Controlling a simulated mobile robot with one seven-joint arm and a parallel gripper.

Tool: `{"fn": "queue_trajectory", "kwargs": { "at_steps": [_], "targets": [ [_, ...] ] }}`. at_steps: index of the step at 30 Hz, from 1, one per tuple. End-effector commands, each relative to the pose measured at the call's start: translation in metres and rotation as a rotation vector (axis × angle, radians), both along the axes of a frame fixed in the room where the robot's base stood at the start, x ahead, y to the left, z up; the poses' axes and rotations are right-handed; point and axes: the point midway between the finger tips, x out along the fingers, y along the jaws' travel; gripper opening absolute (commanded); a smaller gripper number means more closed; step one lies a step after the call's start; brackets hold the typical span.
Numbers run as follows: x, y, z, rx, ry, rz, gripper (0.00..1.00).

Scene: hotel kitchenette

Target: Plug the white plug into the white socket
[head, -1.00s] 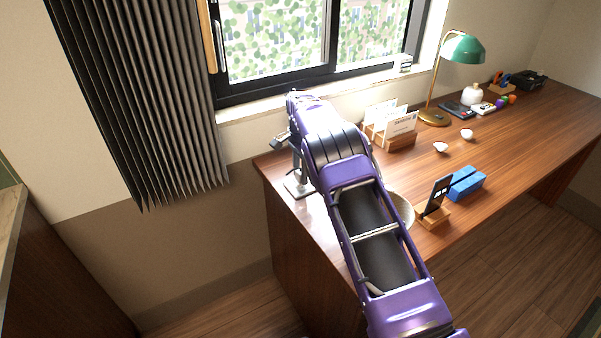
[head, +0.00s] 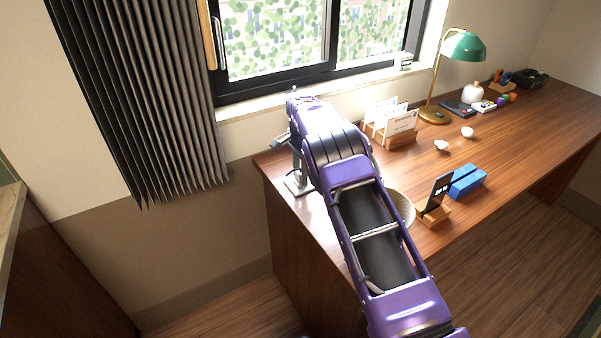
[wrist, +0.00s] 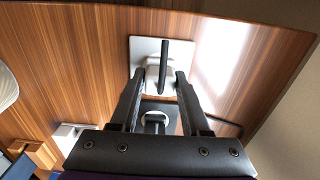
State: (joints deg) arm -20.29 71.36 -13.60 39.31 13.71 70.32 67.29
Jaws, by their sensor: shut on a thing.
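In the wrist view my gripper (wrist: 160,76) points down at the desk, its fingers shut on the white plug (wrist: 153,72). A dark cable or handle rises from the plug. The plug is over a pale square plate (wrist: 143,46) lying on the desk, apparently the white socket; whether its pins are in cannot be seen. In the head view the plate (head: 297,186) lies near the desk's left corner, under my gripper (head: 299,176), which is small and partly hidden by my arm.
A dark plate with a pale round part (wrist: 154,122) shows between my fingers. A white block (wrist: 66,134) and a bowl (head: 401,205) are nearby. A phone on a stand (head: 436,196), blue box (head: 468,182), card holder (head: 391,134) and lamp (head: 463,46) stand to the right.

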Motion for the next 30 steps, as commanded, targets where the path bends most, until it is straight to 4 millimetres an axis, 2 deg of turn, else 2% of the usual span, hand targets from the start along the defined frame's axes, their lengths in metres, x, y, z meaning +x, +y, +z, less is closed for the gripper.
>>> {"fn": "queue_trajectory", "kwargs": {
  "at_steps": [1, 6, 17, 20, 23, 30],
  "targets": [
    [0.000, 0.000, 0.000, 0.000, 0.000, 0.000, 0.50],
    [0.000, 0.000, 0.000, 0.000, 0.000, 0.000, 0.81],
    [0.000, 0.000, 0.004, 0.000, 0.000, 0.000, 0.81],
    [0.001, 0.000, 0.015, 0.001, -0.002, 0.000, 0.81],
    [0.001, 0.000, 0.034, 0.001, -0.003, 0.000, 0.81],
    [0.001, 0.000, 0.094, 0.001, -0.004, 0.000, 0.81]
  ]
}}
